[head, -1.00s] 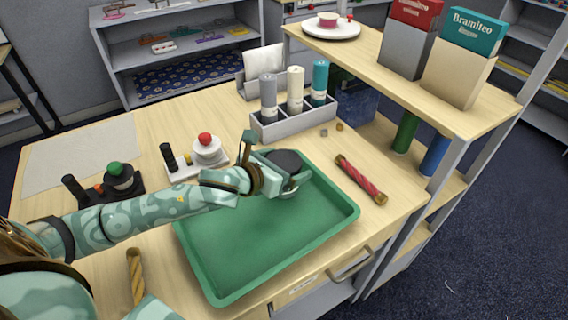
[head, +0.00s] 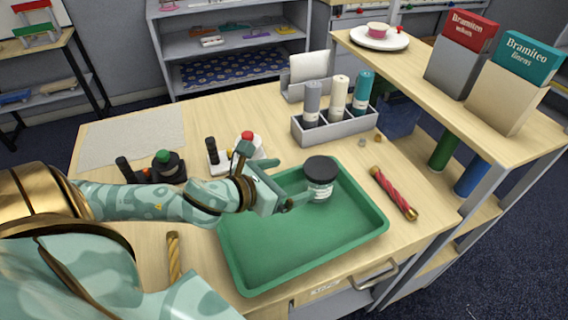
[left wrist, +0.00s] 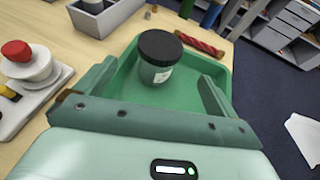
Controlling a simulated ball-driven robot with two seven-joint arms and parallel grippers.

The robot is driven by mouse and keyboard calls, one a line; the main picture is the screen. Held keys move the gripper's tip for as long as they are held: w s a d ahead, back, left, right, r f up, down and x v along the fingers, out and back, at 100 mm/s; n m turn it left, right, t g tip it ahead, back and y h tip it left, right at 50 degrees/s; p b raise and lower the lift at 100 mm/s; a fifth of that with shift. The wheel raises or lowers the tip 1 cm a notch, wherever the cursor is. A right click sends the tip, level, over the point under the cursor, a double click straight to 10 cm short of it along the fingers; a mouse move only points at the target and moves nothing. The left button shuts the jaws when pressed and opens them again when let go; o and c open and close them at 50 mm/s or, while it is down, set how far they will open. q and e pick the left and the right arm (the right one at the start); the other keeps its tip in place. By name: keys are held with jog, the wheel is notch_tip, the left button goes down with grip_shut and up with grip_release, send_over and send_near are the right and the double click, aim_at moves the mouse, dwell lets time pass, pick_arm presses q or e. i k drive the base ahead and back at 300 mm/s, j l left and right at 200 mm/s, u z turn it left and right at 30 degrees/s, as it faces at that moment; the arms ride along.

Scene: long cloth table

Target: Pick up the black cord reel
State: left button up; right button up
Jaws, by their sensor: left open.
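The black cord reel (head: 169,170), with a green knob on top and a black post beside it, stands on the table left of the tray. My left arm passes in front of it and hides its lower part. My left gripper (head: 296,192) is open and empty over the green tray (head: 262,274), well to the right of the reel. A jar with a black lid (head: 320,178) stands upright in the tray, just beyond the fingers. In the left wrist view the jar (left wrist: 160,62) shows ahead of the open fingers. The black reel is outside that view.
A white reel with a red knob (left wrist: 30,67) stands between the black reel and the tray.

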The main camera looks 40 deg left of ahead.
aim_at(136, 176)
jog(key=k+l, duration=1.2)
